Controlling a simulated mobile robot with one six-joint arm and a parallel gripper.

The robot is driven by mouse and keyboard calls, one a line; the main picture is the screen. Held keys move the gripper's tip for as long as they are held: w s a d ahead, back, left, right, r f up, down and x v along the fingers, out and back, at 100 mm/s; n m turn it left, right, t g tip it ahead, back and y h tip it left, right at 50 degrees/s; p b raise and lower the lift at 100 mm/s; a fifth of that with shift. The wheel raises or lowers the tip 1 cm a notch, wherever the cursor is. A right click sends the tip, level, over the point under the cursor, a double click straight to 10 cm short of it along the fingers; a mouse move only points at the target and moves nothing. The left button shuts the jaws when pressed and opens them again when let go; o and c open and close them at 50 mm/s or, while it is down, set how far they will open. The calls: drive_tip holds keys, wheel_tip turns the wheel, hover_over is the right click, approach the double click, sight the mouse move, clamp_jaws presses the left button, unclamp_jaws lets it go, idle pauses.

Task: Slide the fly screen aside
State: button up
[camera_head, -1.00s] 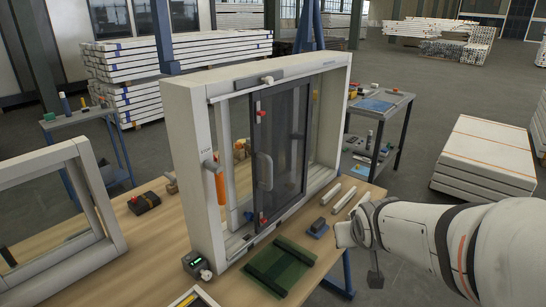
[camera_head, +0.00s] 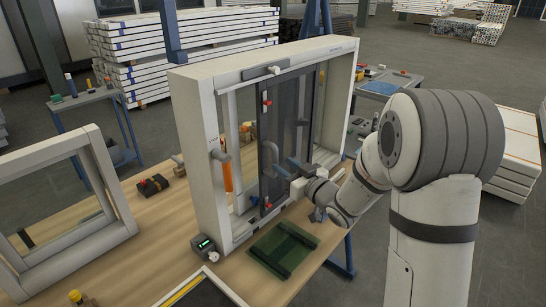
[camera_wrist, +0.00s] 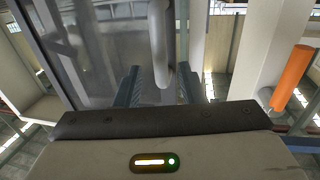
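The fly screen (camera_head: 299,112) is a dark mesh panel with red-marked corners, upright in the right part of a pale window frame (camera_head: 215,78). Its grey bar handle (camera_head: 272,150) is on its left side; it also shows in the wrist view (camera_wrist: 160,40). My gripper (camera_head: 290,168) is at the screen near the handle. In the wrist view its two blue fingers (camera_wrist: 160,88) stand apart, one on each side of the handle's lower end. I cannot tell whether either finger touches the handle. The screen's mesh (camera_wrist: 95,50) fills the left of that view.
The frame stands on a wooden workbench (camera_head: 150,240). Another frame (camera_head: 113,185) stands at left.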

sight(277, 160)
drive_tip(key=p+x, duration=0.1)
drive_tip(key=x, duration=0.4)
drive_tip(key=shift+w+a, duration=0.15)
drive_tip(key=shift+w, duration=0.05)
clamp_jaws()
idle(0.4)
